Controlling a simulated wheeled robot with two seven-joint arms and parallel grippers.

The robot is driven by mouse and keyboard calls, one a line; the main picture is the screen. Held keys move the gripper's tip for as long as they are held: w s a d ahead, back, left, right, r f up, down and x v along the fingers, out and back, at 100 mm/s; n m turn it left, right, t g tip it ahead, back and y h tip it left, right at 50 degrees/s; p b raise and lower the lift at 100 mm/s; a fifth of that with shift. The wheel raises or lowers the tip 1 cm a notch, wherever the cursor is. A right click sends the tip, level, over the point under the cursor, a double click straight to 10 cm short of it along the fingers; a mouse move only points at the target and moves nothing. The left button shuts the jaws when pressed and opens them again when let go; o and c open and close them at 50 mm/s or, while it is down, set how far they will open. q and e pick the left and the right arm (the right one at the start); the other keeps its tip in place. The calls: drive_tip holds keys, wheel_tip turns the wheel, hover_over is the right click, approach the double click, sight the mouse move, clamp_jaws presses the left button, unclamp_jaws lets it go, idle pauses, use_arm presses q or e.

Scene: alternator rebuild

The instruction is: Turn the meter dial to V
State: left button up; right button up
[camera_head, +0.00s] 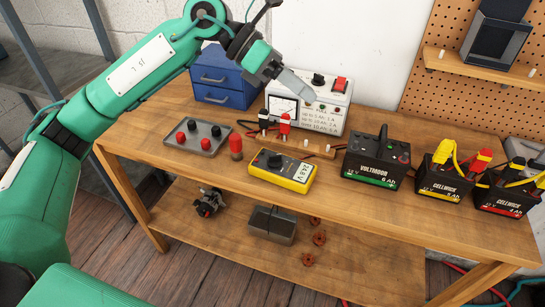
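The yellow meter (298,177) lies on the wooden bench near its front edge, with a dark round dial (275,161) at its left end and a display at its right end. The dial's marks are too small to read, so I cannot tell its setting. My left gripper (303,89) is above the bench, behind the meter and apart from it. It shows in front of the white bench unit (323,116), pointing down to the right. Its fingers overlap from this side, so I cannot tell whether they are open or shut. My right gripper is out of view.
Behind the meter, a wooden strip (318,150) holds red and black plugs. A red cylinder (235,147) and a grey terminal plate (184,139) stand to the left. A black Voltmoor battery unit (375,163) stands to the right. A blue drawer box (218,79) is at the back.

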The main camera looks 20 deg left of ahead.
use_arm(q)
drive_tip(key=a+f+t+y+b, duration=0.1)
drive_tip(key=a+f+y+b, duration=0.1)
drive_tip(key=a+f+y, duration=0.3)
drive_tip(key=t+y+b, duration=0.1)
drive_tip(key=y, duration=0.2)
approach(275, 154)
drive_tip(key=x, duration=0.7)
drive_tip(key=shift+f+p, duration=0.25)
drive_tip(key=shift+p, duration=0.05)
drive_tip(key=shift+w+d+f, duration=0.1)
drive_tip(key=shift+d+f, duration=0.1)
drive_tip(key=shift+f, duration=0.3)
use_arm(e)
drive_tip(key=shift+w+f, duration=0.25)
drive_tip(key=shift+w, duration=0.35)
use_arm(q)
drive_tip(key=shift+h, duration=0.3)
clamp_jaws()
